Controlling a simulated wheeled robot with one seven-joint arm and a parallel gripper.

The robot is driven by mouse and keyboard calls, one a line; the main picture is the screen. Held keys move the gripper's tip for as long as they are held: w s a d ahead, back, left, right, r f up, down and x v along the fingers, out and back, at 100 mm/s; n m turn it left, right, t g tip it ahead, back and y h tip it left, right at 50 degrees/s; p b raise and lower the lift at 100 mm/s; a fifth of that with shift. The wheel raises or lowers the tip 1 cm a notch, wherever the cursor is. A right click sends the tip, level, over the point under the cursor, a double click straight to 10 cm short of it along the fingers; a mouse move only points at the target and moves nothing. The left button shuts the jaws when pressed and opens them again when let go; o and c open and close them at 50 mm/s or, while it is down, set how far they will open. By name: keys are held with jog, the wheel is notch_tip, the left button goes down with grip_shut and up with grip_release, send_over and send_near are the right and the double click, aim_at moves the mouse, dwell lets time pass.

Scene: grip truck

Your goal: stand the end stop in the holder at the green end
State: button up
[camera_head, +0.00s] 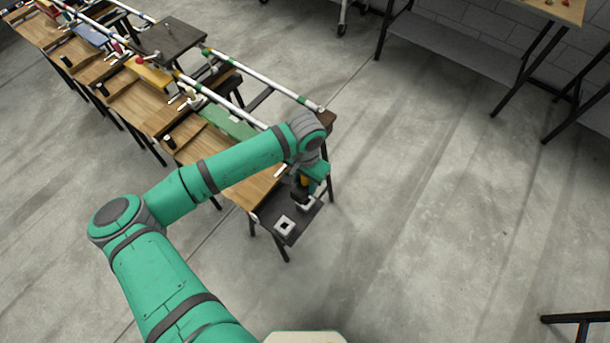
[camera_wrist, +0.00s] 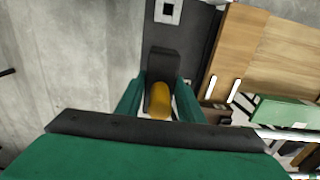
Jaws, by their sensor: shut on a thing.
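The end stop is a black block with a rounded yellow part (camera_head: 303,181), seen near the table's near end. My gripper (camera_wrist: 158,98) is shut on it; in the wrist view the end stop (camera_wrist: 160,65) stands between the two green fingers. A white square holder with a dark opening (camera_head: 285,226) sits on a dark plate (camera_head: 268,212); it also shows at the top of the wrist view (camera_wrist: 168,11). A second white piece (camera_head: 309,205) shows just under the end stop, partly hidden. Whether the end stop touches it or the plate, I cannot tell.
Beside the plate runs a long wooden table (camera_head: 252,190) with a green panel (camera_head: 228,122) near this end. White rails (camera_head: 262,84) run along it, and a dark platform (camera_head: 168,40) sits farther back.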

jog(key=shift+f, duration=3.6)
jog(key=shift+f, duration=0.1)
jog(key=o, duration=1.1)
jog(key=shift+c, duration=0.2)
notch_tip(320, 180, up, 11)
jog(key=shift+f, duration=0.1)
jog(key=shift+d, duration=0.2)
